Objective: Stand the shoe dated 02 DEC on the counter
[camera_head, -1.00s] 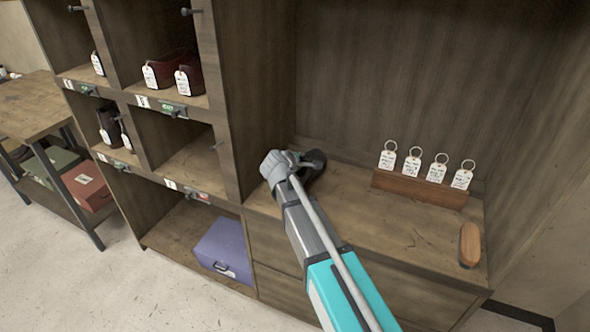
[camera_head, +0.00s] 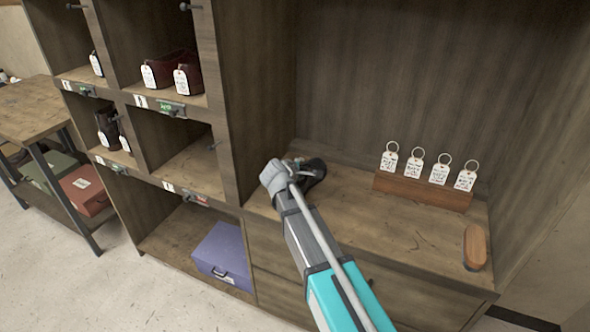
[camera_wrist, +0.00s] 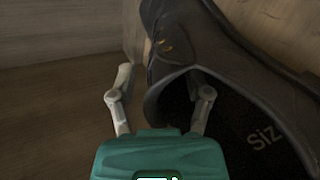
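A dark shoe (camera_head: 314,172) is at the left end of the wooden counter (camera_head: 400,235), partly hidden behind my gripper (camera_head: 290,168). In the wrist view the shoe (camera_wrist: 225,50) fills the right side, its opening facing the camera and printed letters "Siz" inside. My gripper's fingers (camera_wrist: 160,90) are spread apart there. The left finger is outside the shoe's edge and the right finger is in front of its dark opening. No date tag is readable on this shoe. I cannot tell whether its sole rests flat on the counter.
A wooden rack (camera_head: 422,191) with several ringed white tags stands on the counter, with a brush (camera_head: 475,247) to its right. Left are cubbies with tagged brown shoes (camera_head: 187,78) and dark shoes (camera_head: 108,127). A purple box (camera_head: 222,256) sits below. The counter's middle is clear.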

